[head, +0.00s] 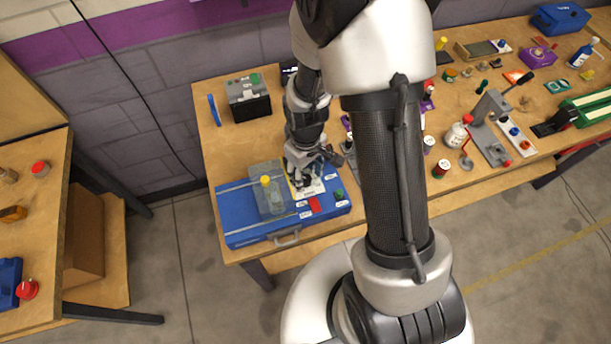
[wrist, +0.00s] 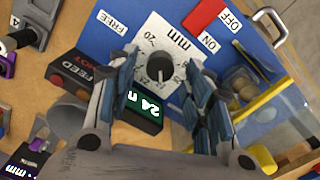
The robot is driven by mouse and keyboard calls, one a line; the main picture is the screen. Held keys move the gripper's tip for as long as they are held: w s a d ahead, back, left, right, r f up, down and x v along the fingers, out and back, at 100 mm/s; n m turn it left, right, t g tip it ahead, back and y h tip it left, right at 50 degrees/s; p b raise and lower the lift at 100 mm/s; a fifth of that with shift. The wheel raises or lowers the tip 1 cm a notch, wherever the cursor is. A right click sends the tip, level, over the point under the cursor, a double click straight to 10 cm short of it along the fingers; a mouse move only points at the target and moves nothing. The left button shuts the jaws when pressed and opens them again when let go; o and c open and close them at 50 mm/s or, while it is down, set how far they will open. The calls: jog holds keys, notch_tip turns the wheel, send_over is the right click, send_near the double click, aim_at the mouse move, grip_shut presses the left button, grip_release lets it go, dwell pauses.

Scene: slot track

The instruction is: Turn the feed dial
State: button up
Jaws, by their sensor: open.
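A dial with a dark round knob (wrist: 160,65) sits on a white plate marked "mm" with a number scale. In the head view its white plate (head: 311,190) shows partly beneath my gripper (head: 303,168), on the blue machine (head: 240,222). In the wrist view my gripper (wrist: 160,78) is open, one finger on each side of the knob. I cannot tell whether either finger touches it. A dark box labelled "FEED" and "HOT" (wrist: 84,72) lies to the left.
A red switch (wrist: 205,14) marked ON and OFF and a metal handle (wrist: 270,25) are on the blue machine. A clear cover with a yellow knob (head: 265,181) stands left of my gripper. A black battery-like box (head: 249,98) stands behind.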

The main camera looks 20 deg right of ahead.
jog(key=shift+f, duration=0.65)
jog(key=shift+c, duration=0.5)
jog(key=c, duration=1)
